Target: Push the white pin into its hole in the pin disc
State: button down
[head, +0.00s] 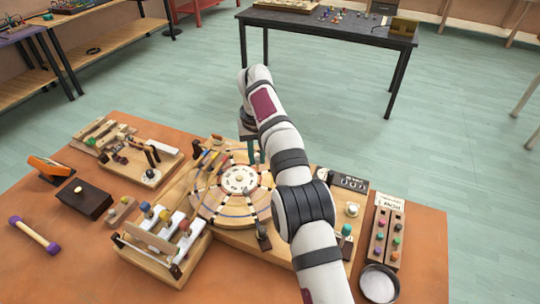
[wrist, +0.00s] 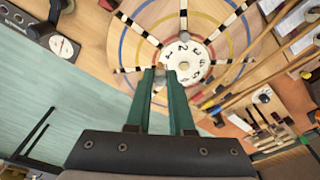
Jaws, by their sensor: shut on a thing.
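The pin disc (head: 238,180) is a round white plate with dark numbers and a pale knob at its centre, set in a wooden board with coloured rings. It also shows in the wrist view (wrist: 198,57). My gripper (wrist: 160,77) has its green fingers shut on a small pale piece, which looks like the white pin (wrist: 160,72). In the wrist view it is at the near left edge of the disc. The fingers hide most of the pin, and I cannot tell whether its end touches a hole. In the head view my gripper (head: 252,156) is over the disc's far side.
Black-and-white striped rods (wrist: 135,22) radiate around the disc. A wooden rack with white bars (head: 165,240) stands at front left. A box of coloured knobs (head: 387,237) and a round dish (head: 379,284) are at right. Orange table (head: 90,275) is bare at front left.

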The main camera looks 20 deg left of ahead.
aim_at(258, 165)
jog(key=shift+f, duration=0.1)
jog(key=shift+f, duration=2.8)
jog(key=shift+f, duration=1.55)
jog(key=c, duration=0.7)
grip_release()
jog(key=shift+r, duration=0.1)
